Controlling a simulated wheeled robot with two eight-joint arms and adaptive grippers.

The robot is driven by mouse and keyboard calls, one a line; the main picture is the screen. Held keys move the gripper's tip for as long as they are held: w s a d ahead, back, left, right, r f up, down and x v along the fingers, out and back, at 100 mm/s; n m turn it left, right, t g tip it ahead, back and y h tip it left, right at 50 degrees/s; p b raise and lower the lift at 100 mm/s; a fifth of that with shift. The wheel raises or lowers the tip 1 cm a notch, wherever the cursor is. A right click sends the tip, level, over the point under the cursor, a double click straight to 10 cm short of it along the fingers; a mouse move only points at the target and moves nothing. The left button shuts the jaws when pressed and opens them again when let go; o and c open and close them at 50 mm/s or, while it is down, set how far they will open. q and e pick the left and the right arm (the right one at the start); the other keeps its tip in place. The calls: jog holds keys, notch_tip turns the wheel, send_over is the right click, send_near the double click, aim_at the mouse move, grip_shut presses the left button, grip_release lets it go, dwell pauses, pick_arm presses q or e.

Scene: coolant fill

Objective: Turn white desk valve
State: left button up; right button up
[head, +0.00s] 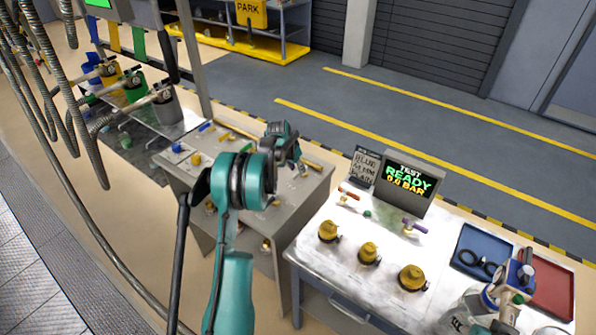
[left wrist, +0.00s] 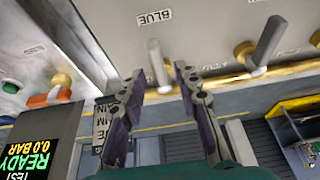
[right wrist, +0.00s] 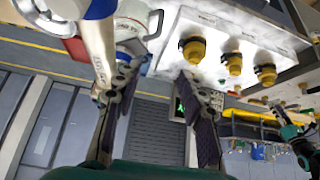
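A white lever valve (left wrist: 157,64) with a brass base stands on the grey desk (left wrist: 100,20) by a "BLUE" label in the left wrist view. The fingers of my left gripper (left wrist: 158,80) are open, one on each side of this lever with gaps showing. I cannot tell their depth. In the head view my left gripper (head: 288,148) is over the far right part of the grey desk, and I cannot make out the lever there.
The test bench has a "READY 0.0 BAR" display (head: 408,180), a red-handled valve (head: 350,195), a purple-handled valve (head: 414,226), yellow caps (head: 368,253), a blue tray (head: 470,240) and a red tray (head: 553,290).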

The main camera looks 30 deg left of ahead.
pick_arm(q)
jog(key=shift+w+f, duration=0.3)
jog(key=shift+f, duration=0.55)
grip_shut()
